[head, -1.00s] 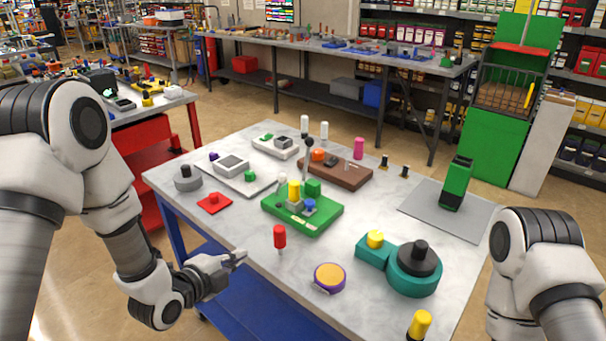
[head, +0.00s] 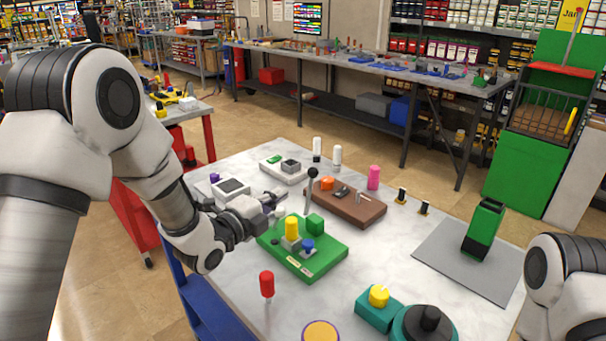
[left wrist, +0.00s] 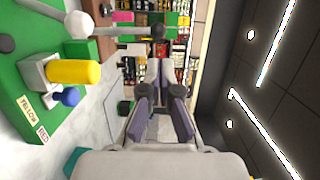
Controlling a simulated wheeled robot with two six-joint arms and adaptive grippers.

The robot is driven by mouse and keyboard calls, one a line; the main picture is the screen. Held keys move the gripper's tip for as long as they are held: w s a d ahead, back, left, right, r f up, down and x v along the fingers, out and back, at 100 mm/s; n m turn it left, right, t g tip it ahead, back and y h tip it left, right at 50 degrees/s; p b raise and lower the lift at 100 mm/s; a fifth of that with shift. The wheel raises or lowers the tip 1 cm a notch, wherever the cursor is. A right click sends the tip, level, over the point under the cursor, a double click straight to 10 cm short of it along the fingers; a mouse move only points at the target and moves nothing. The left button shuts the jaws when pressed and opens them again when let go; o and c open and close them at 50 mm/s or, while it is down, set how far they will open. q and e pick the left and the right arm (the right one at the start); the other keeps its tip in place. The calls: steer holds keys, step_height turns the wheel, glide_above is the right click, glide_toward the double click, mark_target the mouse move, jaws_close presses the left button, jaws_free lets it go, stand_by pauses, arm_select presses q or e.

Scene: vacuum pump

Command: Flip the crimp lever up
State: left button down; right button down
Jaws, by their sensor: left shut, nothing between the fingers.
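A grey rod with a black ball end (head: 312,173) stands upright in the head view, between the green board (head: 325,262) and the brown board (head: 365,213). It looks like the lever, but I cannot tell for sure that it is the crimp lever. In the left wrist view the rod (left wrist: 122,31) and its dark ball lie across the top, beside a pale ball (left wrist: 78,25). My left gripper (head: 277,199) is shut and empty at the left rear of the green board, left of the rod and apart from it. My right gripper is out of view.
The green board carries a yellow cylinder (head: 292,228), a blue knob (head: 307,243) and a green block (head: 315,224). A red-topped peg (head: 267,283) stands in front. White pegs and a pink cylinder (head: 373,177) stand behind. A grey mat (head: 450,255) lies at right.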

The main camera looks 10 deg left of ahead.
mark_target(309, 175)
arm_select(q)
steer(key=p+x, duration=0.2)
steer(key=x, duration=0.6)
steer(key=shift+f, duration=0.1)
steer(key=shift+w+d+f+p, duration=0.1)
steer(key=shift+w+d+p, duration=0.25)
steer(key=shift+w, duration=0.25)
steer(key=shift+w+d+f, duration=0.1)
steer(key=shift+w+f, duration=0.05)
steer(key=shift+w, duration=0.1)
